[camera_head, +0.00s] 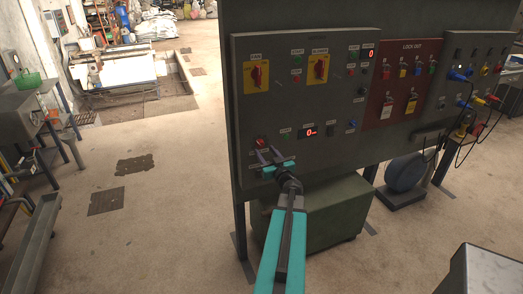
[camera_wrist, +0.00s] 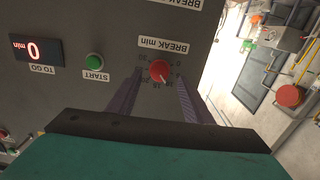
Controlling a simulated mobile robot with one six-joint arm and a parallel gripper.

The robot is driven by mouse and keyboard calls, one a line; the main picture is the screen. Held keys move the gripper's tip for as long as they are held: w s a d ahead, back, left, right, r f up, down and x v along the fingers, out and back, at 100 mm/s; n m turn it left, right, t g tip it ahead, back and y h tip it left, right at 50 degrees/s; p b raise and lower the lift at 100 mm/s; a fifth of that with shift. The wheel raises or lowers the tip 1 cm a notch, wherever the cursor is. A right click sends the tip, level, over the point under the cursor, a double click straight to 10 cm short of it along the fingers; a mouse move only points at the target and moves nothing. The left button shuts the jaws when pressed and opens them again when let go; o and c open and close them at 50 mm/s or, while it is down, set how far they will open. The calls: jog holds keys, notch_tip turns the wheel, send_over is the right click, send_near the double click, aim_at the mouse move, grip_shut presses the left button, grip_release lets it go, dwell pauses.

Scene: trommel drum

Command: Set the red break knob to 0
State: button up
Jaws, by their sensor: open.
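The red break knob (camera_wrist: 160,71) sits on the grey panel beside the label "BREAK min", which appears upside down in the wrist view. A pale mark on the knob points toward the lower right of that picture.
In the wrist view, a green START button (camera_wrist: 94,61) and a display reading 0 (camera_wrist: 38,50) lie left of the knob. Floor is open at left.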

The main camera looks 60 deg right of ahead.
aim_at(260, 146)
jog(key=shift+p+x, duration=0.3)
jog(key=shift+x, duration=1.5)
jog(key=c, duration=1.1)
jog(key=shift+o, duration=0.2)
jog(key=shift+a+f, duration=0.1)
jog(key=shift+a, duration=0.35)
jog(key=shift+d, duration=0.25)
